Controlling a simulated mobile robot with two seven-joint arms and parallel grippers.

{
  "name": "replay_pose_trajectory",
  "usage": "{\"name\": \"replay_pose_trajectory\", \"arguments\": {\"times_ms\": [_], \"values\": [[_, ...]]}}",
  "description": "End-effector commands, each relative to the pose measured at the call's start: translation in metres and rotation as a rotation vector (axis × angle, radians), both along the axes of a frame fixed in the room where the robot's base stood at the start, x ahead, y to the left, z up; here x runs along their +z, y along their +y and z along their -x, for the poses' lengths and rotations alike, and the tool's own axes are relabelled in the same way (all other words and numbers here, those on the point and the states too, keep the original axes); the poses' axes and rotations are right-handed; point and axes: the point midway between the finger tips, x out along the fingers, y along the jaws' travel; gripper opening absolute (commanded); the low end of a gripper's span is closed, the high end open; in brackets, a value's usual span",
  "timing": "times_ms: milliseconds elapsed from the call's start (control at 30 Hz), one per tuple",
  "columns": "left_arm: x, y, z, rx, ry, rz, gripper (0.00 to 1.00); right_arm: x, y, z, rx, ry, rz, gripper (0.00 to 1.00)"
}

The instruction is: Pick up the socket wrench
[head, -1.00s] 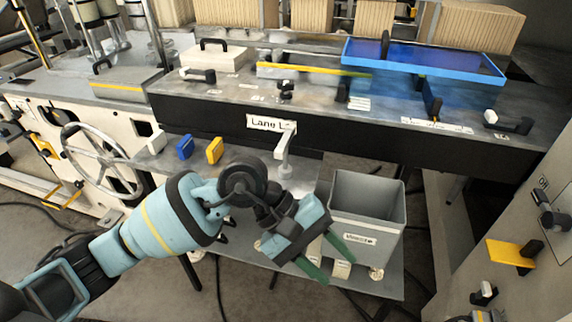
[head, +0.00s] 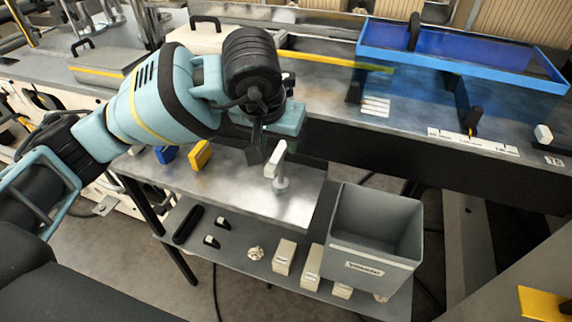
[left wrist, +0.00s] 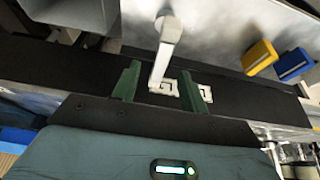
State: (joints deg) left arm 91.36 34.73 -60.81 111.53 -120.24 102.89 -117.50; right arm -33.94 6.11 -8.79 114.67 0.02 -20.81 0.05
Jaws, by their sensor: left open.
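A pale grey, bent bar-shaped tool that I take to be the socket wrench (head: 277,160) stands upright on the small metal side table (head: 235,195). In the left wrist view the wrench (left wrist: 166,45) rises from the table, and its bar reaches between the two green fingers. My left gripper (left wrist: 160,68) is open, with one finger on each side of the bar and a gap showing. In the head view the gripper's teal body (head: 287,118) is just above and behind the wrench, its fingers mostly hidden. Contact cannot be told. My right gripper is not in view.
A blue block (head: 165,154) and a yellow block (head: 200,154) sit left on the table. A grey bin (head: 375,235) stands right, on the lower shelf with small boxes (head: 284,256). The machine's black front panel (head: 400,160) is close behind. A blue tray (head: 460,55) sits above.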

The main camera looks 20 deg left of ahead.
Motion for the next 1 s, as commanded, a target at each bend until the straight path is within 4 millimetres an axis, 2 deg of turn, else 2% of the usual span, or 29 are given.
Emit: {"name": "replay_pose_trajectory", "arguments": {"times_ms": [167, 400, 600, 1000], "values": [[-0.003, 0.000, -0.001, 0.001, 0.001, 0.000, 0.44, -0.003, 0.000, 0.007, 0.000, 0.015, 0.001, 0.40], [-0.023, 0.000, -0.009, 0.000, 0.003, 0.002, 0.44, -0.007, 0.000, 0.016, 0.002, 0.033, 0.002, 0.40], [-0.027, 0.000, -0.012, 0.001, 0.002, 0.002, 0.44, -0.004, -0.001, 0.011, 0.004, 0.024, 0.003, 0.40], [-0.068, 0.001, -0.035, 0.001, 0.001, 0.003, 0.44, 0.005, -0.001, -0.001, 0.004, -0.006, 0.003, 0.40]]}}
